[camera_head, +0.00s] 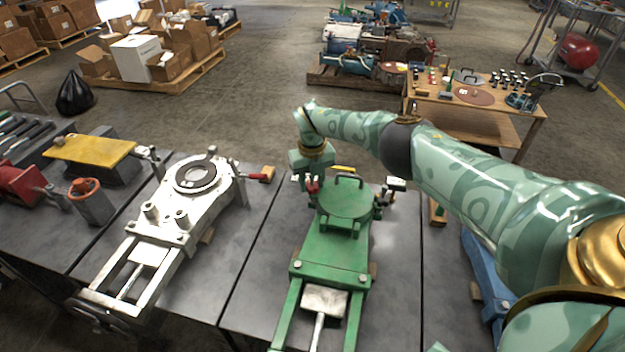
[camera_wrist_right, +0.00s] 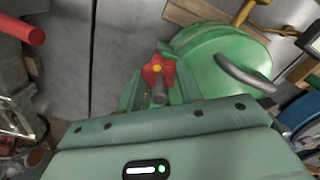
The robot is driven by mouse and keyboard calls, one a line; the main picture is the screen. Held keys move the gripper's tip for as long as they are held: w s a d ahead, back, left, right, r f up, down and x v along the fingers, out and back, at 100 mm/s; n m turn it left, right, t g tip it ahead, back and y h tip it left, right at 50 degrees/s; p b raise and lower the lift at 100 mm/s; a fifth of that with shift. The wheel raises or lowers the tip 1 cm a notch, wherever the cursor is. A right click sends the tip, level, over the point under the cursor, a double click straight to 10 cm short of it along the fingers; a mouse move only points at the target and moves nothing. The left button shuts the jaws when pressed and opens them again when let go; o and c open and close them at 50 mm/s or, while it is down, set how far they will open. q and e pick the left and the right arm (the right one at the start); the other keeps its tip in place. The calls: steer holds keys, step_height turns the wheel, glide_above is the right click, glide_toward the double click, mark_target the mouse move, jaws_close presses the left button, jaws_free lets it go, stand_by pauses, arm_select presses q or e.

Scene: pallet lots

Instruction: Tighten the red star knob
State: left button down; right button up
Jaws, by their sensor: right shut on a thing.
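The red star knob (camera_wrist_right: 156,67) has a yellow centre and shows in the right wrist view, beside the round green cover of a machine. In the head view the red knob (camera_head: 312,187) is a small patch at the left edge of the green machine (camera_head: 347,205). My right gripper (camera_head: 311,180) reaches down over it. In the wrist view its two green fingers stand on either side of the knob and are shut on it. A grey-brown stub (camera_wrist_right: 160,92) sits in front of the knob. My left gripper is not in view.
A white machine with a dark ring (camera_head: 196,173) and a red-ended handle (camera_head: 267,173) stands to the left. A dark curved handle (camera_wrist_right: 244,73) rises from the green cover close to the knob. A wooden table (camera_head: 470,101) with small parts stands behind my right arm.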

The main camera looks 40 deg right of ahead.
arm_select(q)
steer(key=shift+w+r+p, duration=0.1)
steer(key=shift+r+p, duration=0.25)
arm_select(e)
steer(key=m, duration=0.5)
steer(key=shift+m, duration=0.4)
steer(key=o, duration=1)
arm_select(q)
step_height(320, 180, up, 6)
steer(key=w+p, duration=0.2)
steer(key=p, duration=0.4)
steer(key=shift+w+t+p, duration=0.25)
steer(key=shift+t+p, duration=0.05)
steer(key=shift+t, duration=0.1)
arm_select(e)
step_height(320, 180, up, 16)
steer(key=shift+r, duration=0.15)
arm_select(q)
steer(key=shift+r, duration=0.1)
